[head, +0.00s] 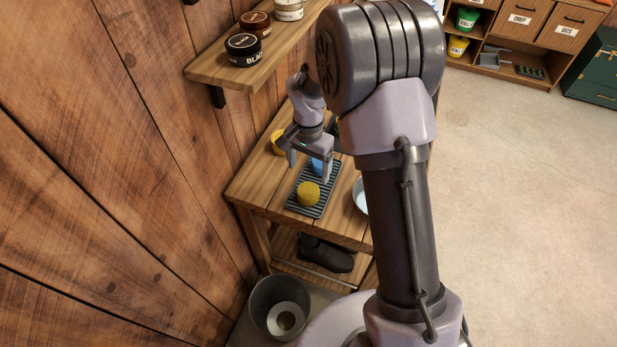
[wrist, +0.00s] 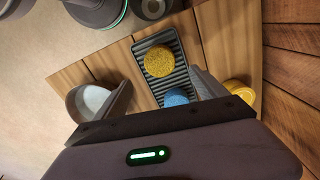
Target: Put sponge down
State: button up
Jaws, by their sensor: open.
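A round yellow sponge (head: 308,194) lies on a dark ribbed mat (head: 301,209) on the wooden bench. In the wrist view the yellow sponge (wrist: 159,61) sits near the far end of the mat (wrist: 164,37). A blue sponge-like piece (head: 317,167) is on the same mat, behind the yellow one; it also shows in the wrist view (wrist: 176,97), partly hidden by my gripper's body. My gripper (head: 308,163) is over the mat, open and with nothing held. In the wrist view its fingers (wrist: 163,90) are spread, with the blue piece between them in the picture.
A pale bowl (wrist: 92,100) stands beside the mat. Another yellow round thing (wrist: 240,91) lies on the other side, near the wooden wall. A shelf with tins (head: 243,49) is above the bench. A bucket (head: 280,307) stands on the floor.

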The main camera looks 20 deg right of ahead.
jog(key=s+a+r+n+t, duration=0.1)
jog(key=s+r, duration=0.4)
jog(key=r, duration=0.5)
jog(key=s+a+r+n+t, duration=0.1)
jog(key=s+r+t, duration=0.1)
jog(key=s+r, duration=0.5)
jog(key=s+a+r+n+t+y, duration=0.1)
jog(key=s+r, duration=0.2)
jog(key=s, duration=0.3)
jog(key=s+a+r+n+t+y, duration=0.1)
jog(key=s+r, duration=0.3)
jog(key=s, duration=0.3)
jog(key=shift+s+n+t, duration=0.15)
jog(key=shift+n+t, duration=0.15)
jog(key=shift+t, duration=0.1)
grip_shut()
